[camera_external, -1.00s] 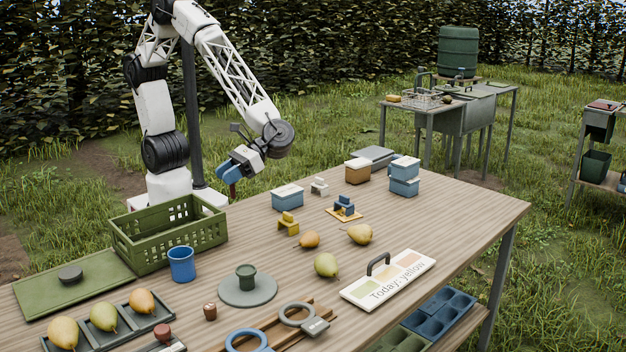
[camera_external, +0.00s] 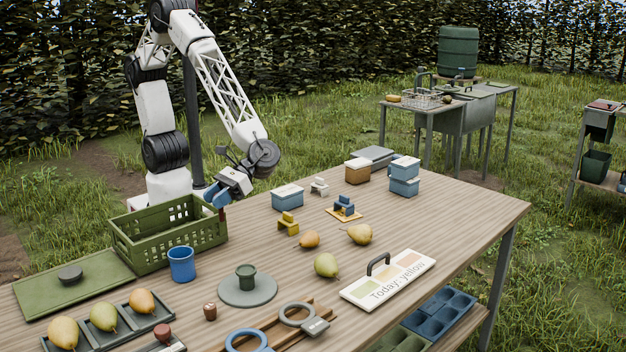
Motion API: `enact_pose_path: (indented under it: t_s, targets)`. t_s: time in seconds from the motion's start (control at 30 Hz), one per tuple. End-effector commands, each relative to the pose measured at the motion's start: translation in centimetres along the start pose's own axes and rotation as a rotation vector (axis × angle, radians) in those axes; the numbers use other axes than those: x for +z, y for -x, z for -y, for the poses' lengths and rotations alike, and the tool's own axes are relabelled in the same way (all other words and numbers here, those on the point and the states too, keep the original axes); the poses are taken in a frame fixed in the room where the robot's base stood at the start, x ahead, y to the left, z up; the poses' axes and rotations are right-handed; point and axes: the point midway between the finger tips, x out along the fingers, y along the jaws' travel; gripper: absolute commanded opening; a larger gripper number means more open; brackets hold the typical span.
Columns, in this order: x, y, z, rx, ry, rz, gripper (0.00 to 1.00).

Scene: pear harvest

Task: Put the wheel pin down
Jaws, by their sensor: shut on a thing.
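My gripper (camera_external: 218,197) has blue fingers and hangs just above the right back corner of the green crate. It is shut on a small dark reddish piece, the wheel pin (camera_external: 222,214), of which only a little shows below the fingers. The pin is close to the crate's rim; I cannot tell whether it touches the crate or is just behind it.
The green slatted crate (camera_external: 167,250) stands beneath my gripper at the table's back left. A blue cup (camera_external: 181,264) stands before it. A blue box (camera_external: 287,198) and a yellow block (camera_external: 288,225) are to the right. Bare wood (camera_external: 250,240) lies between.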

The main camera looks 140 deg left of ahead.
Motion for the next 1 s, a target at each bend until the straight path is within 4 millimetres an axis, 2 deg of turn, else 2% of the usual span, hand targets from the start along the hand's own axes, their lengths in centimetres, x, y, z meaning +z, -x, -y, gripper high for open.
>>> enact_pose_path:
  t_s: [0.03,0.17,0.67,1.0]
  targets:
    - [-0.8,-0.3,0.0,0.0,0.001,0.0,0.12]
    - [-1.7,-0.7,0.0,0.0,0.001,0.001,0.12]
    - [-2.5,-1.0,0.0,0.0,0.001,0.0,0.12]
    - [-6.3,-2.6,0.0,-0.001,0.001,0.0,0.12]
